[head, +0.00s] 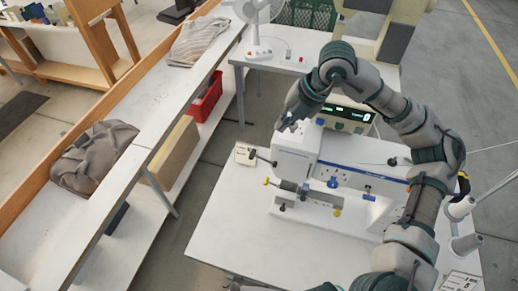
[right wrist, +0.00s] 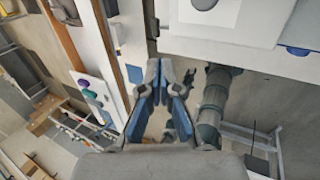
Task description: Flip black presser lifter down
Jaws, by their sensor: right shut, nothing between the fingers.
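The white sewing machine (head: 305,150) stands on the white table in the head view. A short black lever with a round knob (head: 262,159), seemingly the presser lifter, sticks out from the left side of its head and points left. My right gripper (head: 285,124) is above and a little right of this lever, beside the top of the machine head, apart from the lever. In the right wrist view its blue-padded fingers (right wrist: 160,68) meet at the tips, with nothing between them. Only a dark sliver at the bottom edge, perhaps my left gripper (head: 242,284), shows; its fingers cannot be made out.
A lit control box (head: 345,118) stands behind the machine, and thread cones (head: 462,208) stand at the right. A white fan (head: 256,20) is on the back table. A long bench with cloth (head: 95,158) runs along the left.

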